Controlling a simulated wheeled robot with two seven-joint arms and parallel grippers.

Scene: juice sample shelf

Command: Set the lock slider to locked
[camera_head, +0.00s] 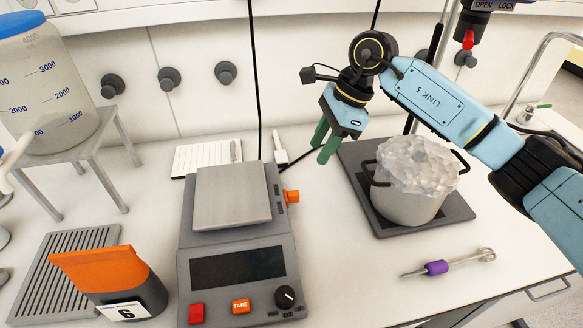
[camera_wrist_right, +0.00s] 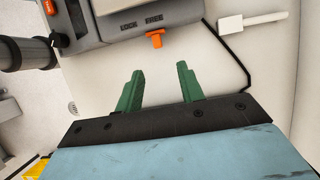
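The lock slider (camera_head: 292,196) is a small orange tab on the right side of the grey balance (camera_head: 235,237). In the right wrist view the orange slider (camera_wrist_right: 155,39) sits beside the word FREE, with the word LOCK to its left. My right gripper (camera_head: 325,143) is above the bench, behind and to the right of the slider, apart from it. In the right wrist view its green fingers (camera_wrist_right: 159,80) are spread with nothing between them, and they point toward the slider.
A pot of ice (camera_head: 405,204) stands on a dark plate to the right. A purple-handled tool (camera_head: 437,268) lies in front of it. A white keyboard-like pad (camera_head: 205,158) is behind the balance. A fixture marked OPEN and LOCK (camera_head: 489,5) hangs at top right.

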